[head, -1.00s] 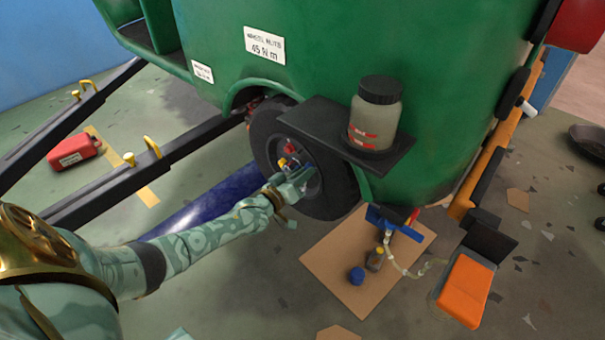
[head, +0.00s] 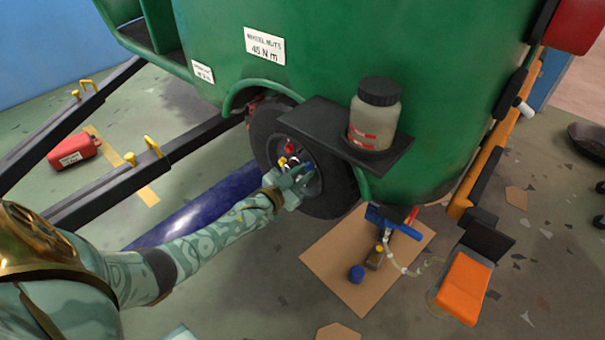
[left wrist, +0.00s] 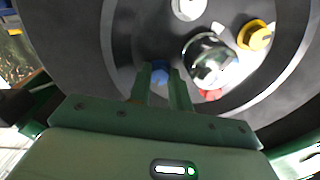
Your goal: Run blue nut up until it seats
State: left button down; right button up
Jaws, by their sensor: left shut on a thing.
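The blue nut (left wrist: 160,72) sits between my left gripper's two fingertips (left wrist: 160,80) in the left wrist view, against the dark wheel face. The left gripper is shut on it. In the head view the left gripper (head: 298,174) reaches the wheel (head: 335,193) from the left, and a bit of the blue nut (head: 308,168) shows at its tips. A yellow nut (left wrist: 255,35), a red nut (left wrist: 210,95) and the round metal hub (left wrist: 207,60) are to the right in the wrist view. Whether the blue nut touches the wheel face cannot be told. My right gripper is out of view.
A black shelf (head: 322,130) with a lidded jar (head: 375,115) juts out right above the wheel. An orange pad (head: 465,288) stands at right. A blue roll (head: 200,208) lies behind my arm.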

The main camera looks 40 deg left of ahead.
pick_arm(q)
jog(key=shift+s+f+m, duration=0.15)
jog(key=shift+f+m, duration=0.2)
jog(key=shift+m, duration=0.15)
jog(key=c, duration=1.3)
grip_release()
jog(key=shift+r, duration=0.25)
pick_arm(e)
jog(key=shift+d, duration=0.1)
pick_arm(q)
jog(key=shift+s, duration=0.1)
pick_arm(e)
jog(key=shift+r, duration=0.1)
